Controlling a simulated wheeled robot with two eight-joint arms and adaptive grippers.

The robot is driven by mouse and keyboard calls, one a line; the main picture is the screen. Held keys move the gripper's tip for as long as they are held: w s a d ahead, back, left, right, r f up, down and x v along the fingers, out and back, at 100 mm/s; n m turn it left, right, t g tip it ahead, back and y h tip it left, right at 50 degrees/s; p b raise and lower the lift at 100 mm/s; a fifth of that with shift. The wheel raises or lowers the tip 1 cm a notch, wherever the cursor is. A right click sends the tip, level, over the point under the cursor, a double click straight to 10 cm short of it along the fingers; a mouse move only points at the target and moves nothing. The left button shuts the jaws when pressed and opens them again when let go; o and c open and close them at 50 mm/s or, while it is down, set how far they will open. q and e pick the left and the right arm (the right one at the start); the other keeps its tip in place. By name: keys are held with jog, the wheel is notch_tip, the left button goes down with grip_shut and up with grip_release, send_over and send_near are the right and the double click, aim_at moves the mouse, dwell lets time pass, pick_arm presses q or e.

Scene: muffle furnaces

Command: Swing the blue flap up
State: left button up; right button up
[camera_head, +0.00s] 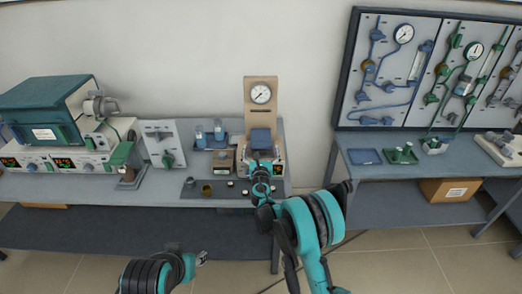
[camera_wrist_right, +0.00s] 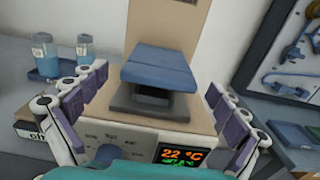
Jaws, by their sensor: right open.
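The blue flap (camera_head: 261,138) is on the small bench device in front of the tan gauge panel. In the right wrist view the blue flap (camera_wrist_right: 160,72) lies over a dark grey square base (camera_wrist_right: 152,98), its near edge low. My right gripper (camera_head: 262,165) is at the front of this device. In the right wrist view my right gripper (camera_wrist_right: 155,88) is open, its purple-padded fingers spread left and right of the flap with visible gaps. My left gripper (camera_head: 203,258) is low, in front of the bench, away from the flap; its jaw state is unclear.
The device's display (camera_wrist_right: 182,156) reads 22 °C. The gauge panel (camera_head: 261,105) rises behind. A teal furnace (camera_head: 48,100) stands at the left; a pipe board (camera_head: 430,70) hangs at the right.

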jog(key=shift+w, duration=0.3)
jog(key=shift+c, duration=0.3)
jog(key=c, duration=1.6)
jog(key=shift+r, duration=0.1)
jog(key=shift+c, duration=0.2)
